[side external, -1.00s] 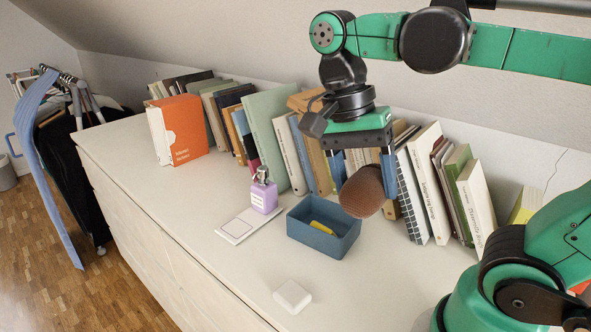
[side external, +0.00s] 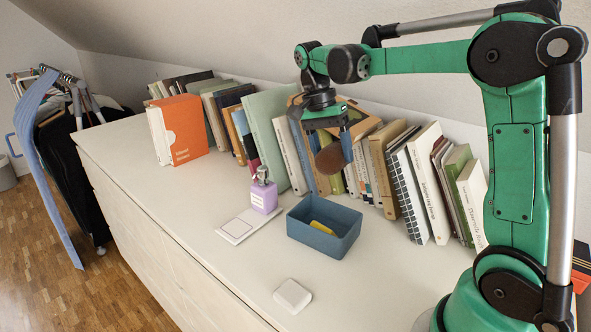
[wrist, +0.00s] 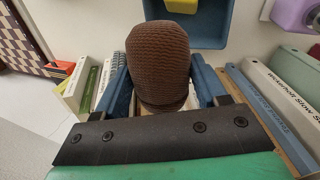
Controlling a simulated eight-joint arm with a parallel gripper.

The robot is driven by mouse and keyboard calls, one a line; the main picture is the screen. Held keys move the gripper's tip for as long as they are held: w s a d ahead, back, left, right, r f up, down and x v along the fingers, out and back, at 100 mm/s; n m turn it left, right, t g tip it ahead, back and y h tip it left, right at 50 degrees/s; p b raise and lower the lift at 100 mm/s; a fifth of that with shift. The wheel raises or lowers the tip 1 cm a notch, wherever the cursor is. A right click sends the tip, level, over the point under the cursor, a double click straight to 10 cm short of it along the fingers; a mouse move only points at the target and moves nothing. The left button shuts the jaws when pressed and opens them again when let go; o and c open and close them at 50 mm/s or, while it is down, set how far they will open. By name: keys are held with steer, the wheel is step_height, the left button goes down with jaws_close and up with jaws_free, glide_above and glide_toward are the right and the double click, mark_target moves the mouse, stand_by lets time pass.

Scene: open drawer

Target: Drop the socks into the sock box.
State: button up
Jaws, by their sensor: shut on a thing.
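The socks are a brown knitted bundle (side external: 327,161), held up in the air in front of the row of books. My gripper (side external: 331,151) is shut on them, one blue finger on each side; the wrist view shows the bundle (wrist: 158,55) between both fingers. The sock box is an open blue box (side external: 318,241) on the white dresser top, with a yellow item (side external: 323,228) inside. The socks are above and behind the box in the side view, not over its middle. In the wrist view the box (wrist: 221,35) is beyond the bundle, partly cut off.
A purple bottle (side external: 264,195) and a flat white pad (side external: 240,228) stand left of the box. A small white block (side external: 292,296) lies in front. Books (side external: 292,155) line the wall behind.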

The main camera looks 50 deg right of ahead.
steer(key=shift+w+d+f, duration=0.15)
steer(key=shift+d+f, duration=0.15)
steer(key=shift+f, duration=2.85)
steer(key=o, duration=1.3)
steer(key=shift+v, duration=2.8)
steer(key=shift+a, duration=0.1)
